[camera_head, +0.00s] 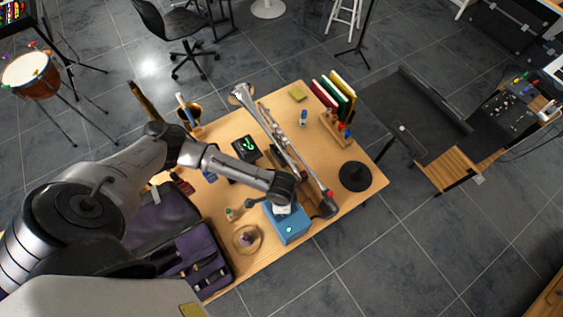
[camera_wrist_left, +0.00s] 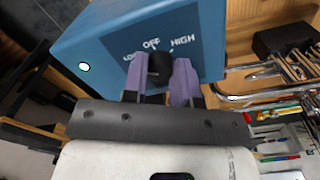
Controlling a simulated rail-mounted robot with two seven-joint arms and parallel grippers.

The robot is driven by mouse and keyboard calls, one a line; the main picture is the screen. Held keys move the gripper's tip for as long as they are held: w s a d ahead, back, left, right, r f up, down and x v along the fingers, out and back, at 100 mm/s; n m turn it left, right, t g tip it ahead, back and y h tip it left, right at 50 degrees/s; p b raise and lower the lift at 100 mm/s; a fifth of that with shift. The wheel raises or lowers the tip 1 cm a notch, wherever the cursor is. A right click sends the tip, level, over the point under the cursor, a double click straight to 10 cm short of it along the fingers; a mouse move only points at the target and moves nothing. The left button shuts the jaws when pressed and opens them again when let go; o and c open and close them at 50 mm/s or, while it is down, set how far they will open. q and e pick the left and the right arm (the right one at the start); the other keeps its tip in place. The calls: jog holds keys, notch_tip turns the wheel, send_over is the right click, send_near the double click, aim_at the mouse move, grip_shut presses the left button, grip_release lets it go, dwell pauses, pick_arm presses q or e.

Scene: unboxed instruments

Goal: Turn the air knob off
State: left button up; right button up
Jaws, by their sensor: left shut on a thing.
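The air knob (camera_wrist_left: 159,66) is a black round knob on a blue box (camera_wrist_left: 105,40) in the left wrist view. White labels LOW, OFF and HIGH are printed around it, with OFF at the middle. My left gripper (camera_wrist_left: 160,82) has its two purple fingers on either side of the knob and is shut on it. The fingers hide much of the knob, so I cannot tell which label it points to. A small light (camera_wrist_left: 84,67) glows on the box. In the head view the blue box (camera_head: 291,228) stands under my left wrist. My right gripper is not in view.
The box stands near the front edge of a wooden table (camera_head: 352,205). A long metal instrument (camera_head: 270,125) lies behind it, a black round base (camera_head: 355,176) to its right, a round brass-coloured dish (camera_head: 246,239) to its left. An open purple-lined case (camera_head: 195,255) lies further left.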

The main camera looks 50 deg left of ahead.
pick_arm(q)
jog(key=shift+r+m+p, duration=0.25)
jog(key=shift+m+p, duration=0.75)
jog(key=shift+p, duration=0.05)
jog(key=m+p, duration=0.1)
jog(key=m, duration=0.1)
jog(key=shift+m+p, duration=0.4)
jog(key=m+p, duration=0.1)
jog(key=m, duration=0.2)
jog(key=shift+f+p, duration=0.1)
jog(key=shift+p, duration=0.2)
jog(key=shift+m+p, duration=0.4)
jog(key=shift+m, duration=1.4)
jog(key=shift+f+m, duration=0.1)
jog(key=shift+m, duration=0.2)
jog(key=o, duration=0.9)
notch_tip(320, 180, up, 14)
jog(key=shift+f+b, duration=0.1)
jog(key=shift+b, duration=0.25)
